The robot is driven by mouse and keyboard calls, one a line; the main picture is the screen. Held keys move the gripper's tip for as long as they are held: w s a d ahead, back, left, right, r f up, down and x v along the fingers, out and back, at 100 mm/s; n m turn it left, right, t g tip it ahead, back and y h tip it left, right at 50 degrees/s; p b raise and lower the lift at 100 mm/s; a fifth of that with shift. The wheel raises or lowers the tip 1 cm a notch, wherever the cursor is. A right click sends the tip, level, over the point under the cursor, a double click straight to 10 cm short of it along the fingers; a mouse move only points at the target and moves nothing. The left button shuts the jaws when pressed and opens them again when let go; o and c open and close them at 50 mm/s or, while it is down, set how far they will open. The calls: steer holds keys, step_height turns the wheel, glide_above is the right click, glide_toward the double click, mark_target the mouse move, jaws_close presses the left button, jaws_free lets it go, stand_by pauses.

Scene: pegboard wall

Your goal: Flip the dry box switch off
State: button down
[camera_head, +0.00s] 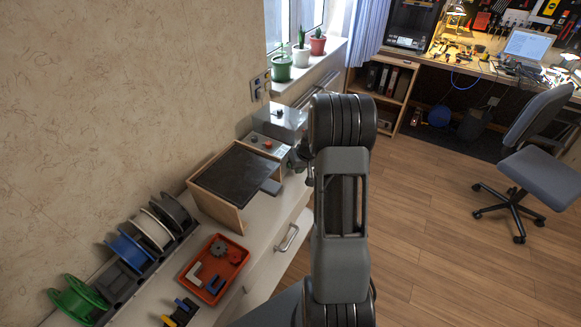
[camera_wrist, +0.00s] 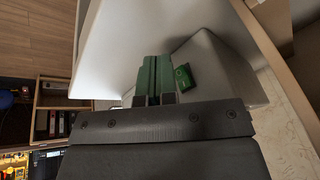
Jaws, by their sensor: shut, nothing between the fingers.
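A pale grey box (camera_head: 280,122) with a dark red knob on top stands on the white cabinet by the wall. A lower grey panel with red and dark knobs (camera_head: 265,143) is in front of it. I cannot tell for certain which is the dry box. In the wrist view, a grey box face (camera_wrist: 215,65) carries a small green switch-like part (camera_wrist: 185,77); its setting is unclear. My gripper (camera_wrist: 153,62) has its green fingers shut together and empty, just left of that green part with a small gap. In the head view my arm mostly hides the gripper.
A wooden box with a dark lid (camera_head: 239,172) stands nearer on the cabinet (camera_head: 262,225). A red tray (camera_head: 216,268) of small parts and several filament spools (camera_head: 130,250) lie further forward. Potted plants (camera_head: 301,53) line the sill. Open floor (camera_head: 420,230) is to the right.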

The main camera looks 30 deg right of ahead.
steer(key=shift+w+f, duration=0.1)
stand_by(0.7)
steer(key=shift+w+a+b, duration=0.2)
steer(key=shift+w+b, duration=0.05)
steer(key=shift+b, duration=0.05)
steer(key=shift+w+a+f, duration=0.15)
steer(key=shift+w+f, duration=0.05)
steer(key=shift+w, duration=0.05)
stand_by(0.8)
steer(key=shift+s, duration=0.1)
steer(key=shift+s+d+r+b, duration=0.3)
steer(key=shift+s+d+b, duration=0.1)
steer(key=shift+s, duration=0.1)
stand_by(0.4)
steer(key=shift+s+d+r+b, duration=0.1)
steer(key=shift+s+d+r, duration=0.25)
steer(key=shift+s, duration=0.3)
steer(key=shift+s+d+r+b, duration=0.15)
steer(key=shift+s+d+r, duration=0.2)
steer(key=shift+s, duration=0.35)
steer(key=shift+s+d+r+b, duration=0.1)
steer(key=shift+s+d+r, duration=0.25)
steer(key=shift+s, duration=0.3)
